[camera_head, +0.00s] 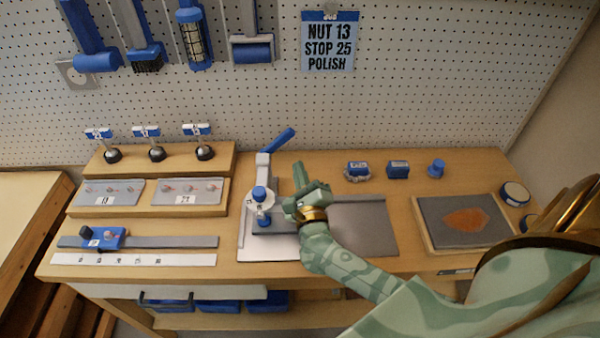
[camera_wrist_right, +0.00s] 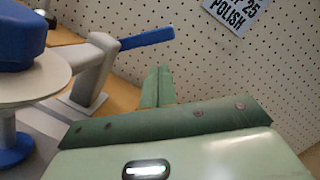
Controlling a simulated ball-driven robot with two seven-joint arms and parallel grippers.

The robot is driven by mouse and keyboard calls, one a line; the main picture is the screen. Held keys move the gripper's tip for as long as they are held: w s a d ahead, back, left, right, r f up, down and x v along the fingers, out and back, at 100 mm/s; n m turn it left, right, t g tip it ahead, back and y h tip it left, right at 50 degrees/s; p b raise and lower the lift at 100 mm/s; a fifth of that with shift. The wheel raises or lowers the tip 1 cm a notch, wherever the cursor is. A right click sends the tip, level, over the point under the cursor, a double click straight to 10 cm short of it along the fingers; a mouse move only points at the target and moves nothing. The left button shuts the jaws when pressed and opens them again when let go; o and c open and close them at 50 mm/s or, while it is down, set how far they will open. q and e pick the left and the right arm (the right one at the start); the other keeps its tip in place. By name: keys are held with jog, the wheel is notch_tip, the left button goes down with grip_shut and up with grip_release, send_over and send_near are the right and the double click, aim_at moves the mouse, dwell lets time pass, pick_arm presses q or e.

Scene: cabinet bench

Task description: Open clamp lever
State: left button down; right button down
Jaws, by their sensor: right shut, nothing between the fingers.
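The clamp (camera_head: 262,195) stands on a light plate near the middle of the bench, with a pale body and a blue knob. Its lever with the blue handle (camera_head: 279,140) points up and to the right, toward the pegboard. In the right wrist view the blue lever handle (camera_wrist_right: 147,38) extends from the grey clamp arm (camera_wrist_right: 97,72), at the upper left. My right gripper (camera_head: 303,182) is shut and empty, just right of the clamp and below the handle's end. In the wrist view its green fingers (camera_wrist_right: 157,87) are apart from the lever. My left gripper is not in view.
Small blue blocks (camera_head: 398,169) stand at the back right. A tray with a rust-coloured patch (camera_head: 466,220) is at right. Racks of knobs and gauges (camera_head: 155,160) fill the left. The pegboard (camera_head: 400,110) rises behind.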

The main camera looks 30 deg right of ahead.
aim_at(277, 143)
jog(key=x, duration=0.6)
jog(key=shift+w, duration=0.35)
jog(key=shift+d+r, duration=0.1)
jog(key=shift+d, duration=0.05)
jog(key=shift+r+n+p, duration=0.25)
jog(key=shift+n+p, duration=0.25)
jog(key=shift+p, duration=0.05)
